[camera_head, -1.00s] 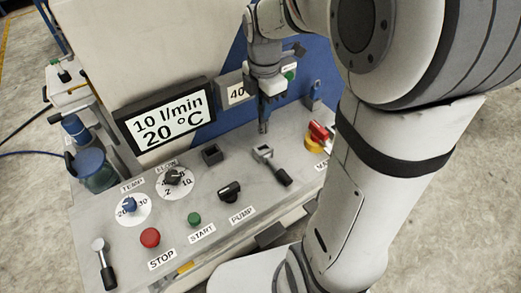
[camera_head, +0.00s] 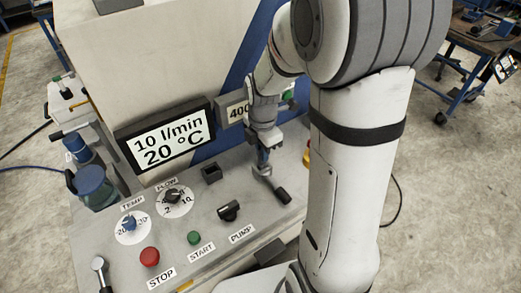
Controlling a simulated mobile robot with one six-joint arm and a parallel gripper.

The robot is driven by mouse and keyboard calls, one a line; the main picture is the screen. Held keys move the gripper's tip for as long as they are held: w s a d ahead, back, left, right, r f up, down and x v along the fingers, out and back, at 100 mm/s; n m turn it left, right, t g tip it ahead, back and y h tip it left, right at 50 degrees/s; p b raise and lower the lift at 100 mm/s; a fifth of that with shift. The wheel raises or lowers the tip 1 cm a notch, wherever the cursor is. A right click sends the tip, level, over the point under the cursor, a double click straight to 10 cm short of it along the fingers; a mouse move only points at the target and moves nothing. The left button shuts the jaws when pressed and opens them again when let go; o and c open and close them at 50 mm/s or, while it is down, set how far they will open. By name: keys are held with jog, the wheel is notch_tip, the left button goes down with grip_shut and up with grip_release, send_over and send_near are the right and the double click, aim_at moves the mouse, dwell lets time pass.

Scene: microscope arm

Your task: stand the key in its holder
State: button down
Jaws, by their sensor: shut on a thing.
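The key (camera_head: 281,193), with a grey head and a black handle, lies at a slant on the grey panel (camera_head: 190,212), right of the pump switch. My gripper (camera_head: 263,166) points down at the key's grey head and is shut on it; the fingers hide part of the head. The key looks still at panel level, though a small gap below it would not show. A small dark square block (camera_head: 211,173) stands on the panel left of my gripper. I cannot tell for sure whether it is the holder.
The display (camera_head: 166,136) stands behind the panel. The flow knob (camera_head: 173,196), temperature knob (camera_head: 129,222), red stop button (camera_head: 149,257), green start button (camera_head: 193,238) and pump switch (camera_head: 229,211) stick up. My arm hides the panel's right end.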

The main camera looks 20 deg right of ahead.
jog(key=shift+f, duration=0.2)
jog(key=c, duration=1.9)
grip_release()
jog(key=o, duration=0.4)
jog(key=shift+o, duration=0.2)
jog(key=r, duration=0.2)
jog(key=r+b, duration=0.1)
jog(key=r, duration=0.4)
jog(key=shift+s+d+r, duration=0.1)
jog(key=shift+d+r, duration=0.25)
jog(key=shift+d, duration=0.05)
jog(key=s+a+r+m+t, duration=0.1)
jog(key=s+r+m+t, duration=0.2)
jog(key=s+m, duration=1.1)
jog(key=r+m, duration=0.1)
jog(key=m, duration=0.6)
jog(key=shift+r+m, duration=0.15)
jog(key=shift+m, duration=0.15)
